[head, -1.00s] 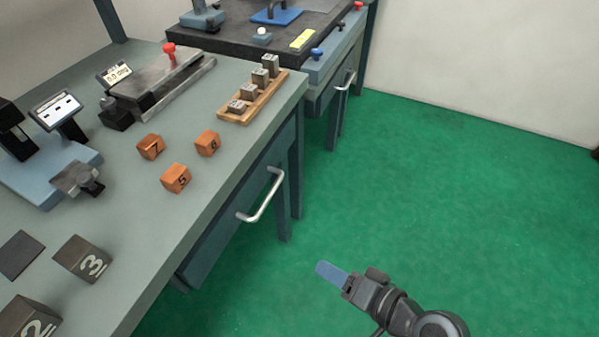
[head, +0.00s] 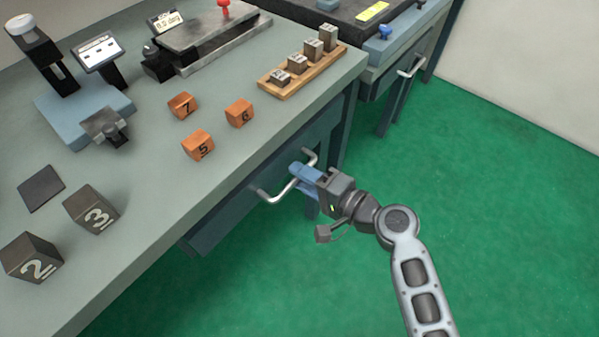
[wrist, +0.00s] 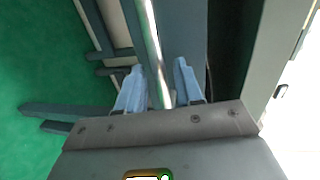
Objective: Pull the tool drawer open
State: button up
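The tool drawer (head: 224,222) is a dark blue-grey front under the near bench's top, with a silver bar handle (head: 270,199). The drawer looks closed in the head view. My gripper (head: 303,177) is at the far part of the handle, its blue fingers reaching toward the drawer front. In the wrist view the two blue fingers of my gripper (wrist: 158,88) stand apart, with the silver handle bar (wrist: 153,45) running between them. A gap shows on at least one side of the bar. The fingertips are partly hidden in the head view.
On the bench top (head: 150,215) are orange numbered cubes (head: 198,145), dark numbered blocks (head: 90,209) and a wooden rack (head: 302,72) of small blocks. A second bench with its own handle (head: 411,67) stands behind. The green floor (head: 480,190) to the right is clear.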

jog(key=shift+w+a+f, duration=0.1)
jog(key=shift+w+a, duration=0.3)
jog(key=shift+a, duration=0.2)
grip_shut()
